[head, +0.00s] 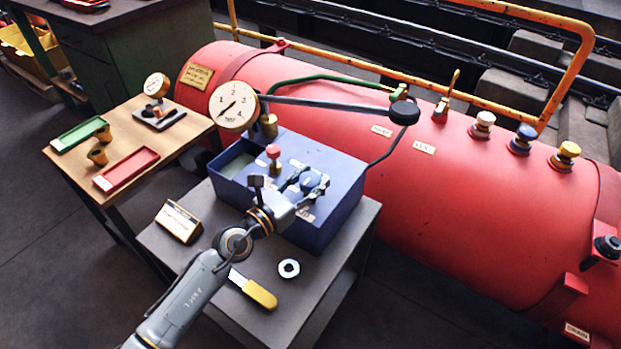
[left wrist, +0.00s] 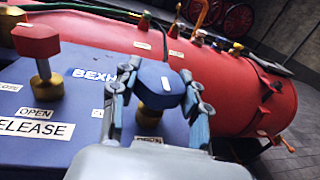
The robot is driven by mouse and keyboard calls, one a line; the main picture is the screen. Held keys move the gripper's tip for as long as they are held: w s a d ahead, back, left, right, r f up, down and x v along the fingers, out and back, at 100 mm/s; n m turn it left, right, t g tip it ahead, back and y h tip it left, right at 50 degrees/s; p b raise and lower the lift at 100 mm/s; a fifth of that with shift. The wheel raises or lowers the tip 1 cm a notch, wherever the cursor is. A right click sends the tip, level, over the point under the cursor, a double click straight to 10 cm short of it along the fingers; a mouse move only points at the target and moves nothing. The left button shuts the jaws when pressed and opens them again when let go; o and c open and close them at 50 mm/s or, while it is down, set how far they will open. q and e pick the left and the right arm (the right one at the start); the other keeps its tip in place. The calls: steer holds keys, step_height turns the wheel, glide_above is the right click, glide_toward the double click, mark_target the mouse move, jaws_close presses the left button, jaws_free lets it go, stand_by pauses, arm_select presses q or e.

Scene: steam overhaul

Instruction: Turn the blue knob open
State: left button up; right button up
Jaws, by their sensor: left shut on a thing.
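The blue knob (left wrist: 158,84) stands on the top of a blue box (head: 340,170), with a white mark on its side. It also shows in the head view (head: 310,181), partly covered by my gripper. My left gripper (head: 306,183) reaches over the box, and in the left wrist view its two fingers (left wrist: 158,98) are shut around the knob, one on each side. A red knob (left wrist: 38,52) on a brass stem stands to the left on the same box, near labels reading OPEN and RELEASE. My right gripper is in neither view.
The box sits on a grey table (head: 320,300) with a yellow-handled tool (head: 258,293), a ring (head: 289,268) and a small sign block (head: 178,222). A large red tank (head: 450,190) lies behind. A dial gauge (head: 234,106) and a long lever (head: 340,103) rise beside the box.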

arm_select(q)
steer(key=shift+r, duration=0.1)
steer(key=o, duration=1.2)
steer(key=shift+c, duration=0.2)
steer(key=v, duration=1.2)
